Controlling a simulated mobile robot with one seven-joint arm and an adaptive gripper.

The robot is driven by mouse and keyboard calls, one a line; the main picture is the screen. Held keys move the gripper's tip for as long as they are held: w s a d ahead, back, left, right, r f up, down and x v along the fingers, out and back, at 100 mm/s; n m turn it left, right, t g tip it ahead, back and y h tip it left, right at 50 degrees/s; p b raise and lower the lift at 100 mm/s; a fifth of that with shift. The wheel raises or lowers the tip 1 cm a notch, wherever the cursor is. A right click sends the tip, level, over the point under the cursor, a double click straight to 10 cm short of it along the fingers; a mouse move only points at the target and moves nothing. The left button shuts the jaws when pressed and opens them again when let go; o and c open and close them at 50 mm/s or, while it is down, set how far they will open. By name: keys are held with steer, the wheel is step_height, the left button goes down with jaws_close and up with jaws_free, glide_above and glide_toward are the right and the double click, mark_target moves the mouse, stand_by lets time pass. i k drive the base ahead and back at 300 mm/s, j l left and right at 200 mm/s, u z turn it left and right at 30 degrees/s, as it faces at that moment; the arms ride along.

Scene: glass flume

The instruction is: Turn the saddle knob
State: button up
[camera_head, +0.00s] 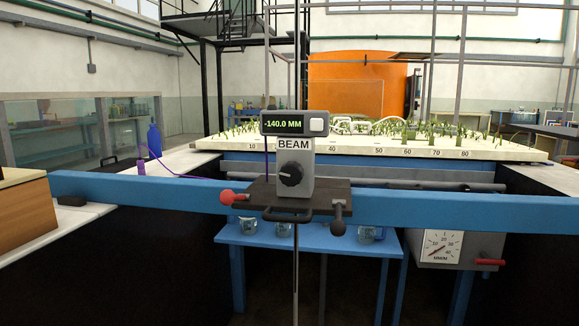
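The saddle (259,196) is a dark plate seated on a blue beam (430,208) that crosses the view. On it stands a grey housing (294,187) labelled "BEAM". A round black knob (291,174) is on the front face of the housing. Above it a display (284,124) reads -140.0 MM, with a pale button (317,125) at its right. A red-ended lever (227,197) sticks out to the left. A black lever (338,212) hangs at the right. My gripper is not in view.
A thin rod (295,270) hangs below the saddle. Behind is a pale bed (360,148) with green plants and a number scale. A blue table (310,238) with glass jars stands beneath. A dial gauge box (443,247) is at the right. A wooden box (25,215) is at the left.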

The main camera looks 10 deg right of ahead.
mark_target(291, 174)
steer(key=k+l+u, duration=0.1)
steer(key=u, duration=0.25)
steer(key=k+u, duration=0.2)
steer(key=u, duration=0.15)
steer(key=k+l+u, duration=0.1)
steer(key=u, duration=0.25)
steer(key=k, duration=0.05)
